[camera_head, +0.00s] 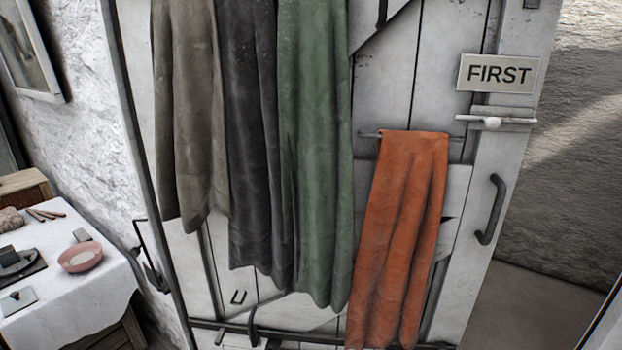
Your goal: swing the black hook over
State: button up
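A white plank door (413,75) fills the middle of the view. A black curved hook (252,326) hangs low on the door, by a dark horizontal bar (310,335). Another black bent metal piece (150,268) is at the door's left edge, beside the wall. I cannot tell which of these the task means, or whether any is engaged. A black pull handle (490,210) is on the door's right side. My gripper is not in view.
Grey (188,110), black (252,140) and green (315,150) cloths and an orange towel (398,240) hang over the door. A "FIRST" sign (499,74) sits above a pale bolt (492,123). A cloth-covered table (85,300) with a pink bowl (80,257) stands left. Bare floor (520,305) lies right.

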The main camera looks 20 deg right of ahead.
aim_at(135, 251)
jog(key=i+j, duration=0.4)
jog(key=j, duration=0.2)
jog(key=i+j, duration=0.4)
jog(key=j, duration=0.15)
jog(key=i+j, duration=0.35)
jog(key=j, duration=0.25)
jog(key=i+j, duration=0.4)
jog(key=j, duration=0.15)
jog(key=j+u, duration=0.05)
